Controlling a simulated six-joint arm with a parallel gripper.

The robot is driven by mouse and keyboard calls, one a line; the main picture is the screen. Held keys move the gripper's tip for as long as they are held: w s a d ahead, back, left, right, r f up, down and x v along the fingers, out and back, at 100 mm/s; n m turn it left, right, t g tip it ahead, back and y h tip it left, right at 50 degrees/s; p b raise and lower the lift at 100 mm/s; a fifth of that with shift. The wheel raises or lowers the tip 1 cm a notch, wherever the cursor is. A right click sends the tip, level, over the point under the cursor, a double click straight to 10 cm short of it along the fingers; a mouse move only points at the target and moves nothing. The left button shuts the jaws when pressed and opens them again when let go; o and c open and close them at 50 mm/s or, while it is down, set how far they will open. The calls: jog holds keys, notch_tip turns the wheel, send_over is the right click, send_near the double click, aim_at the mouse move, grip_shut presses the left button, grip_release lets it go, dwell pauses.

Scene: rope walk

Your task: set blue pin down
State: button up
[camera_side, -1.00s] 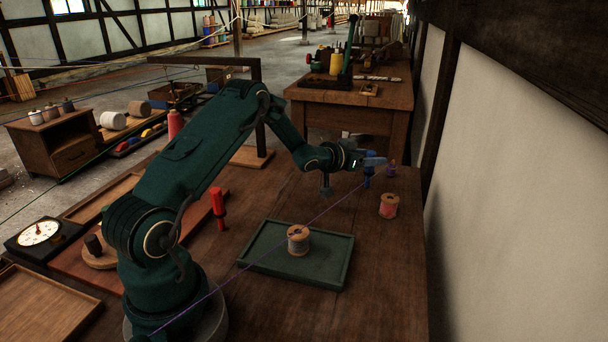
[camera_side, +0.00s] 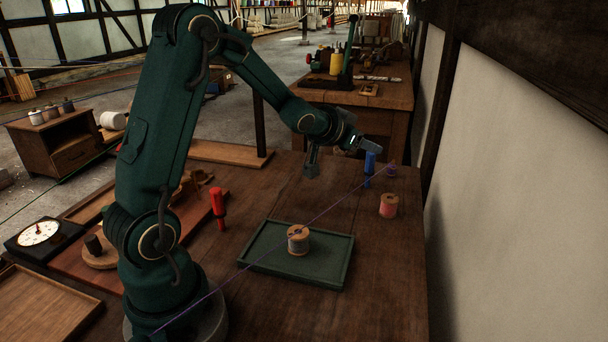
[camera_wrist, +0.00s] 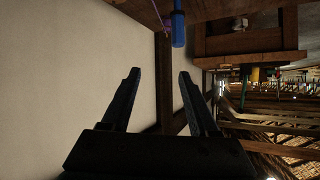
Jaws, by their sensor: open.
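The blue pin (camera_side: 370,162) stands upright on the workbench near its far right part, beside the purple line. It also shows in the wrist view (camera_wrist: 179,28), at the top, beyond my fingertips. My gripper (camera_side: 372,147) is open and empty, just above and beside the pin's top in the side view. In the wrist view my two fingers (camera_wrist: 158,72) are spread wide with nothing between them, and the pin is apart from them.
A red pin (camera_side: 218,205) stands left of a green tray (camera_side: 330,268) holding a thread spool (camera_side: 298,240). A pink spool (camera_side: 388,205) is near the blue pin. The purple line (camera_side: 325,210) crosses the bench. A white wall (camera_side: 520,190) borders the right.

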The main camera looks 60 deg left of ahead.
aim_at(367, 161)
jog(key=s+d+r+g, duration=0.2)
jog(key=s+d+r, duration=0.1)
jog(key=s+d, duration=0.5)
jog(key=shift+s+d+r+g+h, duration=0.15)
jog(key=shift+s+r+g+h, duration=0.2)
jog(key=shift+s, duration=0.9)
jog(key=shift+o, duration=0.4)
jog(key=s+d+f+m+g+h, duration=0.1)
jog(key=s+d, duration=0.3)
jog(key=s, duration=0.4)
jog(key=s+d+f+m+g+h, duration=0.1)
jog(key=s+d, duration=0.3)
jog(key=s, duration=0.4)
jog(key=shift+d+f+g+h, duration=0.15)
jog(key=shift+f+g+h, duration=0.15)
jog(key=shift+g+h, duration=0.25)
